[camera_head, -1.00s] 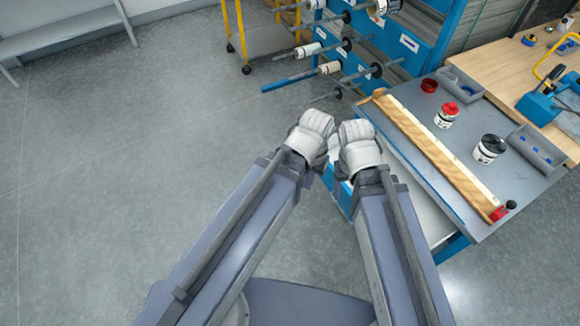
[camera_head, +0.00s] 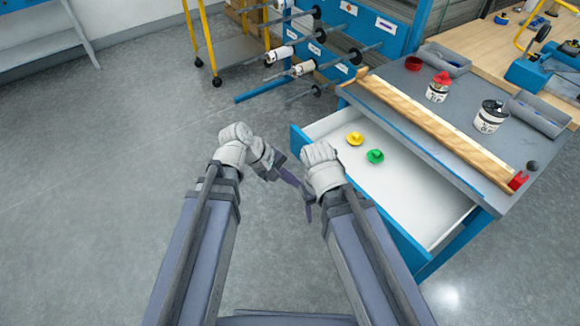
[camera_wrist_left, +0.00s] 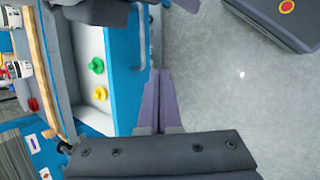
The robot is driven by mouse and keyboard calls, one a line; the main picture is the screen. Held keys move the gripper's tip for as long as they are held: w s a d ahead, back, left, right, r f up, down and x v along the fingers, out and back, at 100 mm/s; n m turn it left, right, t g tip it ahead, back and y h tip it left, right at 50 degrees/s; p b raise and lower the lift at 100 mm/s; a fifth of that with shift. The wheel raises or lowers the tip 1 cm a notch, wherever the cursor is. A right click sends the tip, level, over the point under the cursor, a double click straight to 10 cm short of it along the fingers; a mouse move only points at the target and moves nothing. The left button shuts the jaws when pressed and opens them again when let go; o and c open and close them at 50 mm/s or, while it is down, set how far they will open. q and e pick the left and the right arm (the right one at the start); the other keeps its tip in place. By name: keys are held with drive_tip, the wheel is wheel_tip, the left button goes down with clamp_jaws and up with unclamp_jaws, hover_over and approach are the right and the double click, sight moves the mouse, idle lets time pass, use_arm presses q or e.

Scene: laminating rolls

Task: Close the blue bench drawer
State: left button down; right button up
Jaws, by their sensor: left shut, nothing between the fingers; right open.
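The blue bench drawer (camera_head: 412,203) stands pulled out from under the bench. Its white inside shows, with a yellow piece (camera_head: 355,139) and a green piece (camera_head: 375,156) in it. In the left wrist view the drawer's blue front (camera_wrist_left: 124,62) and its handle (camera_wrist_left: 142,40) run alongside my left fingers. My left gripper (camera_head: 293,178) is shut and empty, just outside the drawer front; its closed fingers also show in the left wrist view (camera_wrist_left: 160,103). I cannot tell whether they touch the front. My right gripper (camera_head: 308,204) is open, close to the left one; its forearm hides part of the drawer front.
On the grey bench top (camera_head: 458,146) are a wooden strip (camera_head: 430,128), two tins, a red dish and grey trays. A blue roll rack (camera_head: 375,40) and a yellow-framed cart (camera_head: 240,48) stand behind. The floor on the left is clear.

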use_arm(q)
drive_tip(key=w+a+f+n+t+h+b, duration=0.1)
drive_tip(key=w+f+n+t+h+b, duration=0.2)
drive_tip(key=f+n+b, duration=0.4)
drive_tip(key=n+t+h+b, duration=0.4)
drive_tip(key=n+t+b, duration=0.5)
drive_tip(key=b, duration=1.1)
approach(299, 147)
drive_tip(key=w+d, duration=0.1)
drive_tip(key=w+d+n+g, duration=0.1)
drive_tip(key=w+d, duration=0.1)
drive_tip(key=w+d+r+n+g, duration=0.1)
drive_tip(key=shift+w+d, duration=0.4)
use_arm(e)
wheel_tip(299, 147, down, 29)
drive_tip(key=shift+f, duration=0.2)
use_arm(q)
drive_tip(key=x, duration=2.7)
drive_tip(key=shift+w+d, duration=0.15)
drive_tip(key=shift+w, duration=0.1)
drive_tip(key=shift+w+d+r, duration=0.1)
